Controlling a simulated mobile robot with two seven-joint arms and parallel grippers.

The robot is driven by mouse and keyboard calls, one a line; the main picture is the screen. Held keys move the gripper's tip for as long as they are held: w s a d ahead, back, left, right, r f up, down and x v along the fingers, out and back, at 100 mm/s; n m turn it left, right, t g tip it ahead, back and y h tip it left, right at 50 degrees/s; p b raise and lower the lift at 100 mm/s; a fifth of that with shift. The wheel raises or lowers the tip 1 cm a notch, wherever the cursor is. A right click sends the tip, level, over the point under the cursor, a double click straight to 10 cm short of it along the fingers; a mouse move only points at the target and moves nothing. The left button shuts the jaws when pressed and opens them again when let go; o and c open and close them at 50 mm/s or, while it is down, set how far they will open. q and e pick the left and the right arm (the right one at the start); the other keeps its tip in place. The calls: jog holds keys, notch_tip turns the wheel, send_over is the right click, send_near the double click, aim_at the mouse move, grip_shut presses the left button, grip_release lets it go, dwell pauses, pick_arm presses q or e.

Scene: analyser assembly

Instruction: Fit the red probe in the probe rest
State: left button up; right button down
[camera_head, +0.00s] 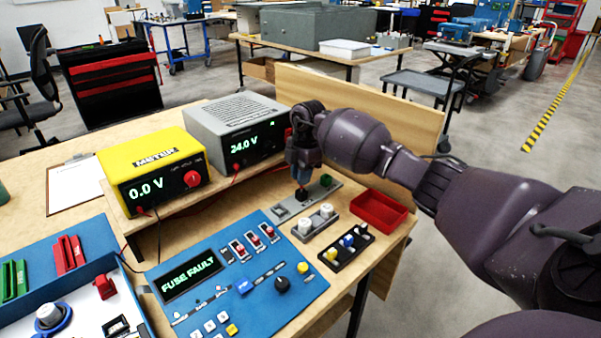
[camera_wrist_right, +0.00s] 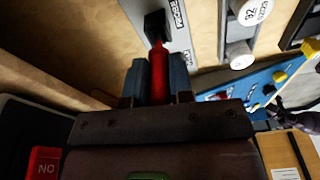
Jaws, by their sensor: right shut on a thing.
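My right gripper (camera_head: 303,178) is shut above the grey plate (camera_head: 284,211) near the back of the bench. In the right wrist view the gripper (camera_wrist_right: 159,80) has its two blue fingers on either side of the red probe (camera_wrist_right: 158,58). The probe's narrow end meets the black probe rest (camera_wrist_right: 155,24), a block on the plate with lettering beside it. I cannot tell how deep the tip sits. In the head view the rest (camera_head: 301,195) is directly below the fingers, which mostly hide the probe.
A green block (camera_head: 326,180) sits on the same plate. A red tray (camera_head: 379,209), a holder with white knobs (camera_head: 315,223) and a black fuse strip (camera_head: 346,247) stand nearby. The blue panel (camera_head: 225,290) reads FUSE FAULT. Meters stand on the shelf behind.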

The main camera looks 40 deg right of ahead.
pick_arm(q)
jog(key=shift+s+f, duration=0.15)
jog(key=shift+f, duration=0.15)
pick_arm(e)
jog(key=shift+f, duration=0.7)
jog(key=shift+f, duration=0.4)
dwell(0.4)
jog(key=c, duration=0.6)
grip_release()
jog(key=shift+r+p, duration=1.4)
jog(key=shift+r, duration=2.2)
pick_arm(q)
jog(key=shift+t, duration=0.5)
jog(key=r, duration=0.1)
jog(key=w+r, duration=0.1)
jog(key=r, duration=0.1)
jog(key=w+r, duration=0.1)
jog(key=r, duration=0.1)
jog(key=shift+w+r, duration=0.1)
pick_arm(e)
jog(key=shift+f, duration=0.15)
